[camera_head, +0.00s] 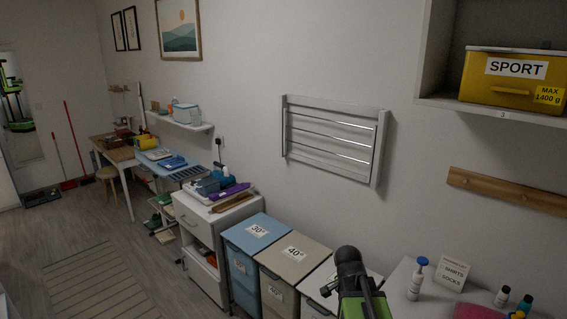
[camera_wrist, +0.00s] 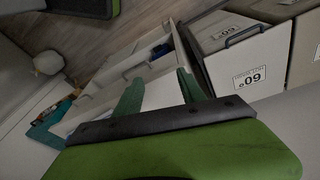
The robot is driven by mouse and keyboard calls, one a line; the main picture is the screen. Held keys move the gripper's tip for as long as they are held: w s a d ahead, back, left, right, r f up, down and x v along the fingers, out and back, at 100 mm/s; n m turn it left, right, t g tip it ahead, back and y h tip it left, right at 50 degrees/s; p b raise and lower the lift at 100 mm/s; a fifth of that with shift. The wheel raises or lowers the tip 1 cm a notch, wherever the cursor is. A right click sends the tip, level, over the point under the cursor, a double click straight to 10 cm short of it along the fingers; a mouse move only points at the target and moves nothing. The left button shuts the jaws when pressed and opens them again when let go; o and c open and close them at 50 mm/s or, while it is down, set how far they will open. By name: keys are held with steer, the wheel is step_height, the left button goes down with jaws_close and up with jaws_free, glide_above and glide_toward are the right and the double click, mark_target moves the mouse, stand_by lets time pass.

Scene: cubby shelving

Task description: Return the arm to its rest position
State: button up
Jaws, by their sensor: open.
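My arm shows at the bottom of the head view, its black joint and green link raised in front of the laundry hampers. My gripper (camera_wrist: 158,88) shows in the wrist view with two green fingers spread apart and nothing between them. Beyond the fingers are a pale drawer unit (camera_wrist: 110,82) with an open drawer and a hamper labelled 60 (camera_wrist: 238,62). The fingertips cannot be made out in the head view.
Hampers marked 30 (camera_head: 257,230) and 40 (camera_head: 294,252) line the wall beside the white drawer cabinet (camera_head: 197,225). A white table (camera_head: 397,292) with bottles stands at right. A yellow SPORT box (camera_head: 512,95) sits in the shelf.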

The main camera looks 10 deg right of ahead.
steer(key=s+a+f+n+y, duration=0.1)
steer(key=s+a+n+y, duration=0.1)
steer(key=a+n, duration=1.1)
steer(key=shift+s+a+f+b, duration=0.2)
steer(key=shift+a+f+b, duration=0.1)
steer(key=shift+a, duration=0.15)
